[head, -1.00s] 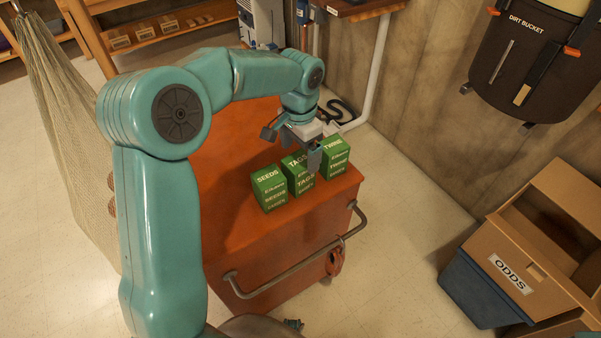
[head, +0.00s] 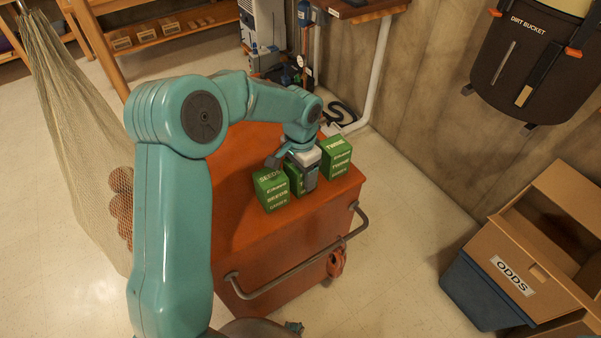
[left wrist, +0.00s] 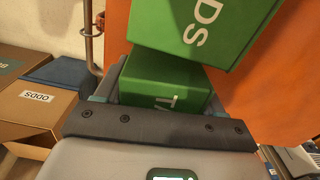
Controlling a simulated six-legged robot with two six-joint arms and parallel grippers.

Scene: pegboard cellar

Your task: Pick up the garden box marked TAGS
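The green garden box marked TAGS (head: 293,178) stands on the orange cart top, in the middle of a row of three green boxes. My left gripper (head: 300,175) is lowered over it from above, and one finger covers part of its front. In the left wrist view the TAGS box (left wrist: 165,85) sits between the two fingers of the left gripper (left wrist: 163,92), its lettering partly hidden by the palm. Little or no gap shows beside the box, so I cannot tell whether the fingers press on it. My right gripper is not in view.
The SEEDS box (head: 270,190) stands close on the left and the TWINE box (head: 337,158) on the right. The orange cart (head: 235,240) has a front rail (head: 300,262). A cardboard ODDS box (head: 500,255) is at lower right. A net with round things (head: 85,180) hangs at left.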

